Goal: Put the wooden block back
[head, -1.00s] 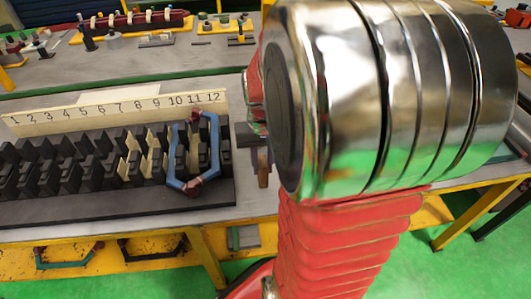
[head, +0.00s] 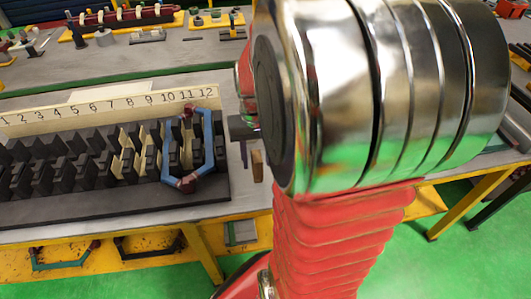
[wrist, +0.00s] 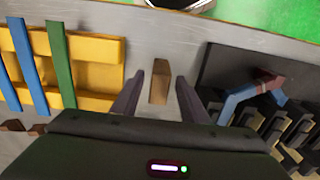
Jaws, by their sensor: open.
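The small wooden block (head: 257,165) stands on the grey table just right of the stator's end in the head view. In the wrist view the block (wrist: 159,85) stands upright ahead of my gripper, in line with the gap between the fingers. My gripper (wrist: 158,78) is open, with a dark finger on each side of that gap and clear space between each finger and the block. In the head view my gripper (head: 244,150) is partly hidden behind my arm's shiny joint.
The black slotted stator (head: 110,210) lies left of the block, with a blue coil (head: 208,135) in its slots near 11 and 12. A numbered strip (head: 60,122) runs behind it. A yellow rack (wrist: 90,75) with blue and green bars is left in the wrist view.

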